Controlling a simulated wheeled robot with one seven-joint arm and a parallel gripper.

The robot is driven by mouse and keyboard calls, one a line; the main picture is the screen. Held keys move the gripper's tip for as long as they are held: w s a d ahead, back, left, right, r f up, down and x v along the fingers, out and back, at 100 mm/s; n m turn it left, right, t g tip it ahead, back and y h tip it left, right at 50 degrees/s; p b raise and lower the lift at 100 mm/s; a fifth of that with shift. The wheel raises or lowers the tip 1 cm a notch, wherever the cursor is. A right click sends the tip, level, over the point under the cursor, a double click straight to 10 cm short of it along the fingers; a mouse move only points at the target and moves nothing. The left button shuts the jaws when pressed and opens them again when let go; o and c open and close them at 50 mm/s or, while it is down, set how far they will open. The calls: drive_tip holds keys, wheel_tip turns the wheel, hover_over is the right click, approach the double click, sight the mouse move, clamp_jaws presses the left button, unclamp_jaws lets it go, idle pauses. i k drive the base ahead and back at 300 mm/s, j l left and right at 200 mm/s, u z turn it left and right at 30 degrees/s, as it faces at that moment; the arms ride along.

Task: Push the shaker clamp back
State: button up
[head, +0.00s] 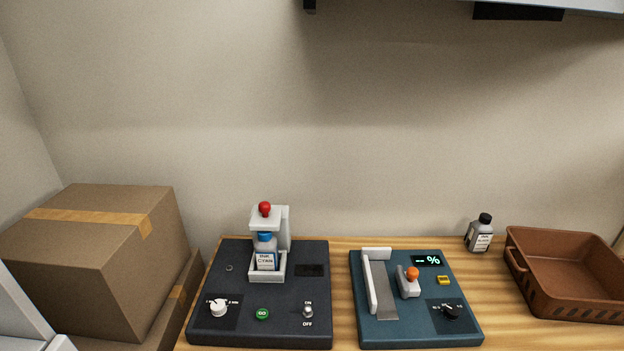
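The shaker (215,264), a dark grey box, stands on the table left of centre. An ink bottle with a blue cap and the label "INK CYAN" (265,260) stands upright in its white holder (267,278). The pale clamp (283,225) with a red knob (265,209) rises behind the bottle, and its top reaches over the blue cap. I cannot tell whether it touches the cap. The shaker front has a white dial (218,308), a green GO button (262,313) and an ON/OFF switch (308,311). My gripper is not in view.
A teal device (415,333) with an orange-knobbed lever (411,274) stands right of the shaker. A black-capped ink bottle (479,234) and a brown tray (570,268) are further right. Cardboard boxes (95,255) stand at left. A narrow table strip separates the devices.

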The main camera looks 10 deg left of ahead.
sight(263, 218)
drive_tip(key=j+u, duration=0.1)
drive_tip(key=u, duration=0.3)
drive_tip(key=j+u, duration=0.15)
drive_tip(key=u, duration=0.25)
drive_tip(key=i+u, duration=0.1)
drive_tip(key=u, duration=0.3)
drive_tip(key=i+j+u, duration=0.1)
drive_tip(key=u, duration=0.3)
